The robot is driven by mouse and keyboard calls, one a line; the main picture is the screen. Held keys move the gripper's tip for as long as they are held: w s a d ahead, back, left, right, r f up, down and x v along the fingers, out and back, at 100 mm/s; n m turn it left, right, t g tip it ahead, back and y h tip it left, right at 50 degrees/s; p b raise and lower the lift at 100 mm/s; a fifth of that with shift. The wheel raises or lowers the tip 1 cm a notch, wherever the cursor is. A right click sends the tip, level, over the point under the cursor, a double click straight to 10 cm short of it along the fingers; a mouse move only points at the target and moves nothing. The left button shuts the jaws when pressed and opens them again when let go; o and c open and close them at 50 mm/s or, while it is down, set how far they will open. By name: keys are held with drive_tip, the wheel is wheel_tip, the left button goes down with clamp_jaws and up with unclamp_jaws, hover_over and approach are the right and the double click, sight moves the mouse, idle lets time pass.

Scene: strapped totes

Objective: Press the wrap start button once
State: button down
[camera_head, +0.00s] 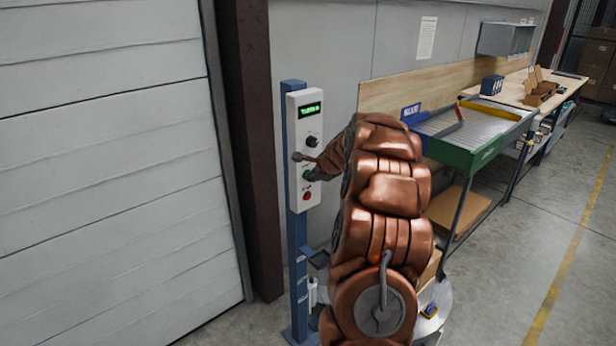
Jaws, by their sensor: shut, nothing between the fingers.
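A white control box (301,109) is mounted on a blue post (296,258) left of the middle. It has a green lit display (310,111), a black knob (312,141), a green button (307,175) partly behind my gripper, and a red button (307,196) at the bottom. Labels are too small to read.
A white roll-up door (100,130) and a dark red column (247,140) stand to the left. A green-sided roller table (470,150) and a wooden bench (545,88) run along the wall to the right. Cartons (598,60) stand at the far right. The floor by the yellow line (575,255) is clear.

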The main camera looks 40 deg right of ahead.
drive_tip(key=shift+s, duration=0.75)
drive_tip(key=s+b, duration=0.1)
drive_tip(key=s, duration=0.4)
idle(0.4)
